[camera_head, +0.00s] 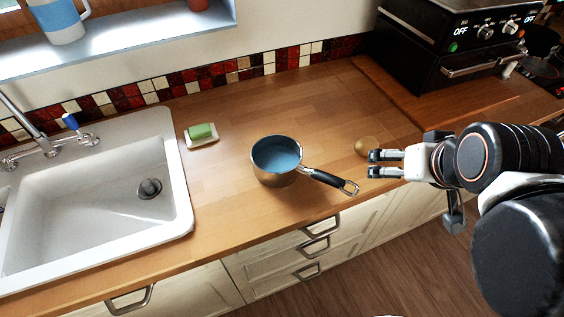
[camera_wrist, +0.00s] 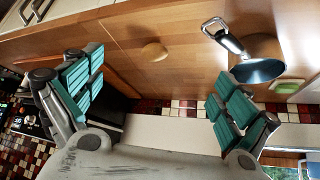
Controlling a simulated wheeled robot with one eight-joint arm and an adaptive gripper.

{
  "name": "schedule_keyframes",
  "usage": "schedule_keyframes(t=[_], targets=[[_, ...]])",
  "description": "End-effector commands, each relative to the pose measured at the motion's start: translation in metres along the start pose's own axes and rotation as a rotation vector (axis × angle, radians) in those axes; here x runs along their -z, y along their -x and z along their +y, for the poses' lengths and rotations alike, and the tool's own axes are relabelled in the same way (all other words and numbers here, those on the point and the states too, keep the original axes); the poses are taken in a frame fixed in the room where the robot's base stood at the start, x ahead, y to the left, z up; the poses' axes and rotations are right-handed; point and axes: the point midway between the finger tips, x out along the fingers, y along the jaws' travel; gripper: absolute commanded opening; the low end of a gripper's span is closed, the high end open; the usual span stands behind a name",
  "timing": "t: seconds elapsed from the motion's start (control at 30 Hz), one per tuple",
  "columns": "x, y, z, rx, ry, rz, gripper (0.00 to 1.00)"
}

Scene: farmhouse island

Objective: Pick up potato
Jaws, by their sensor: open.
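A small tan, rounded potato (camera_head: 367,146) lies on the wooden counter, right of the saucepan. It also shows in the wrist view (camera_wrist: 153,52), beyond my fingers and roughly between their directions. My gripper (camera_head: 372,164) comes in from the right in the head view, with its fingertips close to the potato's near side. In the wrist view my gripper (camera_wrist: 158,95) has its two teal-padded fingers wide apart with nothing between them. The potato is fully visible in the wrist view and appears apart from the fingers.
A saucepan (camera_head: 277,160) with a blue inside stands left of the potato, its black handle (camera_head: 325,179) pointing toward my gripper. A green sponge (camera_head: 201,131) on a dish and a white sink (camera_head: 95,200) are further left. A black oven (camera_head: 450,45) stands at the back right.

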Motion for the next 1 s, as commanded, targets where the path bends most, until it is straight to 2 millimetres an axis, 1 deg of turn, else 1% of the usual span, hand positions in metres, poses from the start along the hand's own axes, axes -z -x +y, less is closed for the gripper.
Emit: schedule_keyframes(t=[0.27,0.3,0.33,0.37,0.57,0.67,0.77,0.87,1.0], targets=[[0.0,0.0,0.0,0.0,0.0,0.0,0.96],[0.0,0.0,0.0,0.0,0.0,0.0,0.94],[0.0,0.0,0.0,0.0,0.0,0.0,0.87],[0.0,0.0,0.0,0.0,0.0,0.0,0.85],[0.002,0.0,0.0,0.001,0.004,-0.003,0.85],[0.01,-0.002,0.001,0.006,0.019,-0.014,0.85],[0.025,-0.006,0.001,0.016,0.055,-0.039,0.85],[0.043,-0.014,0.003,0.033,0.101,-0.069,0.85],[0.066,-0.03,0.006,0.064,0.172,-0.109,0.85]])
